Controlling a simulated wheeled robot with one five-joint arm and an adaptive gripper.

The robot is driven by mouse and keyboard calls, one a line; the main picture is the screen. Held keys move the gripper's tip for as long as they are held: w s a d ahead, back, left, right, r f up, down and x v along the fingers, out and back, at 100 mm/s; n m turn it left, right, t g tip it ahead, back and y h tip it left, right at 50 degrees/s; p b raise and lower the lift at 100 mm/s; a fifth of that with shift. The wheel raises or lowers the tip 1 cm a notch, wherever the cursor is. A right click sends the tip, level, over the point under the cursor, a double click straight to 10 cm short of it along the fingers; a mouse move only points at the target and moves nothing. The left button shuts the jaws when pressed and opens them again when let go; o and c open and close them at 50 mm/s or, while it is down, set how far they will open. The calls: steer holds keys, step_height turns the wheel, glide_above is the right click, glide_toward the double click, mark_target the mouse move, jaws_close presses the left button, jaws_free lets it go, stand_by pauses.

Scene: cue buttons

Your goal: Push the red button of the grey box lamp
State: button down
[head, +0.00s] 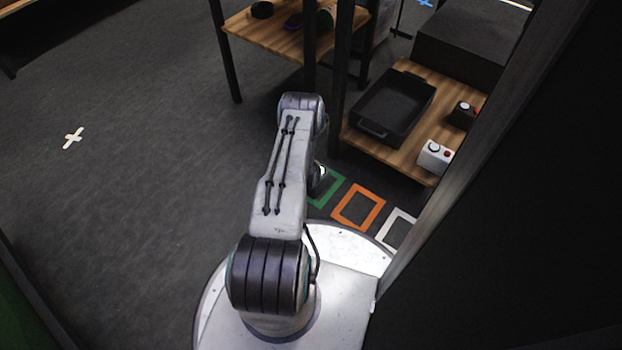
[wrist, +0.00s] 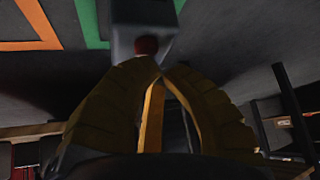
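A grey box (wrist: 145,18) with a red button (wrist: 147,45) shows at the top middle of the wrist view, just beyond my fingertips. My gripper (wrist: 160,68) has its two fingertips together, with nothing seen between them. The tips are close to the red button; I cannot tell whether they touch it. In the head view my arm hides the gripper and the area around it. A pale box (head: 435,155) with a red button and a round lamp stands on the low wooden shelf at the right.
A dark box (head: 463,114) with a red button and a black tray (head: 393,104) share the low shelf (head: 400,150). Green (head: 326,190), orange (head: 359,207) and white (head: 400,230) outlines lie on the floor. A dark post and panel block the right. Open floor lies left.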

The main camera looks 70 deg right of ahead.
steer(key=shift+f, duration=0.35)
stand_by(0.3)
steer(key=shift+r, duration=0.2)
steer(key=shift+r+p, duration=0.6)
steer(key=shift+r, duration=0.05)
step_height(320, 180, up, 6)
steer(key=p, duration=0.4)
stand_by(0.5)
stand_by(0.5)
